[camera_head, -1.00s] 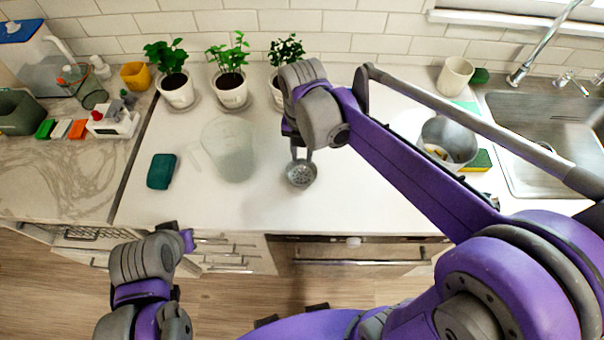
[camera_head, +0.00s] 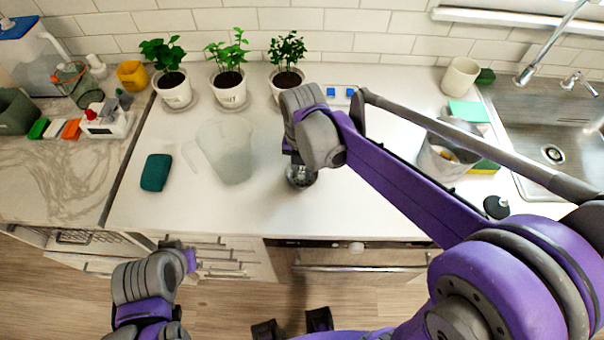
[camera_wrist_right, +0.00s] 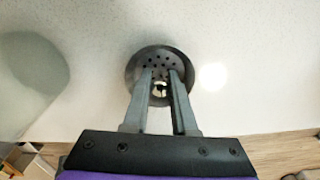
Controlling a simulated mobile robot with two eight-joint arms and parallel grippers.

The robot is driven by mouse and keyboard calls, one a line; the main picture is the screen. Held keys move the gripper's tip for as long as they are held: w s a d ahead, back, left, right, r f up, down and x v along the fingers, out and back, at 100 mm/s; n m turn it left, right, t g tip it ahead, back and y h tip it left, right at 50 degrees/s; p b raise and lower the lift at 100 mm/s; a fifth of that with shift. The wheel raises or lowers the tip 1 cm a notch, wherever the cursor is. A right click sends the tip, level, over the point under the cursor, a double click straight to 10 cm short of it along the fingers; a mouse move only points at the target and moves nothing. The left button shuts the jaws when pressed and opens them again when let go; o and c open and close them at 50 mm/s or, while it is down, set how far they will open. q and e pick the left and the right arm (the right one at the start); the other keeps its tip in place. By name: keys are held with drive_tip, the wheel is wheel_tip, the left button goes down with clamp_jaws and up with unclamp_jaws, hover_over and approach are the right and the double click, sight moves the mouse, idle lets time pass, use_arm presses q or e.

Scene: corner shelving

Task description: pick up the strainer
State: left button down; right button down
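The strainer (camera_head: 301,181) is a small round dark-grey metal dish with holes, lying on the white counter and partly hidden by my right wrist in the head view. In the right wrist view the strainer (camera_wrist_right: 139,67) lies beneath the fingertips. My right gripper (camera_wrist_right: 161,78) points down at it, with a gap between its two fingers. A small pale central piece of the strainer shows between the fingertips; I cannot tell whether they touch it. My left gripper (camera_head: 180,246) is low at the left, in front of the counter, its fingers mostly hidden.
A translucent pitcher (camera_head: 226,152) stands left of the strainer, and a teal sponge (camera_head: 156,172) lies farther left. Potted plants (camera_head: 230,92) line the back. A metal pot (camera_head: 435,160) and the sink (camera_head: 530,130) are at right. The counter in front of the pitcher is clear.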

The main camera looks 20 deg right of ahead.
sight(302, 168)
drive_tip(key=shift+s, duration=0.1)
wheel_tip(302, 168, up, 10)
drive_tip(key=shift+f+p, duration=0.1)
drive_tip(key=shift+p, duration=0.2)
idle(0.4)
